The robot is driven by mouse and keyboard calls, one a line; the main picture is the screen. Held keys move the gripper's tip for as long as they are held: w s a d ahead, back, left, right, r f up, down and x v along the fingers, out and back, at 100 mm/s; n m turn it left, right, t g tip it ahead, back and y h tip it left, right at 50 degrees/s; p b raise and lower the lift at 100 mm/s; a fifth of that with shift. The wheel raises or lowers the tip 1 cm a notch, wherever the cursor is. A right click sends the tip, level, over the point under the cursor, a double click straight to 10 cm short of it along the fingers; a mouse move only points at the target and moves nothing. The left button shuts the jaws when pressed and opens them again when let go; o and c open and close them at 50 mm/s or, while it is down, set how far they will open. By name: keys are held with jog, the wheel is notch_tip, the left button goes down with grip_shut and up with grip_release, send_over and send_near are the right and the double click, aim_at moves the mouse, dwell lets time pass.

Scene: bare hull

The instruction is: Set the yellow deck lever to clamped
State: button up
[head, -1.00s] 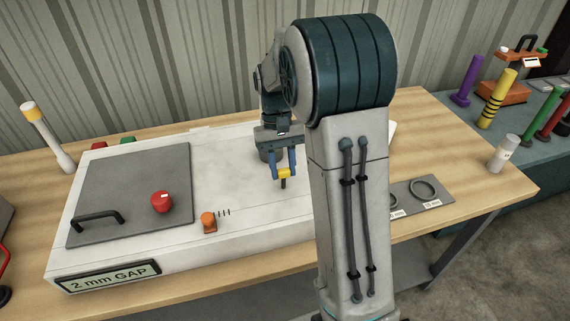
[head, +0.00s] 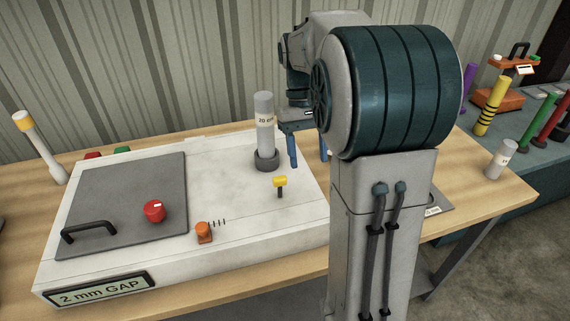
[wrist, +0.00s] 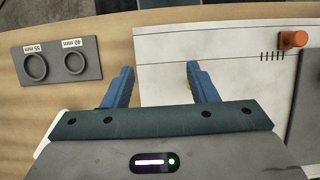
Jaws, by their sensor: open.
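One finger shows fully in the head view; the other is partly hidden by my arm. In the wrist view both fingers (wrist: 159,70) are spread apart over the deck's edge. Only a sliver of yellow shows beside the right finger there.
A grey cylinder (head: 264,125) stands upright in a dark ring on the deck, close to my gripper. An orange knob (head: 204,232), a red knob (head: 154,211) and a dark plate with a handle (head: 88,233) lie left. A grey ring board (wrist: 56,62) lies beside the deck.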

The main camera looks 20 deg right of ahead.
jog(key=s+d+r, duration=0.1)
jog(key=d+r, duration=0.1)
jog(key=s+d+r, duration=0.1)
jog(key=d, duration=0.1)
jog(key=shift+s, duration=0.35)
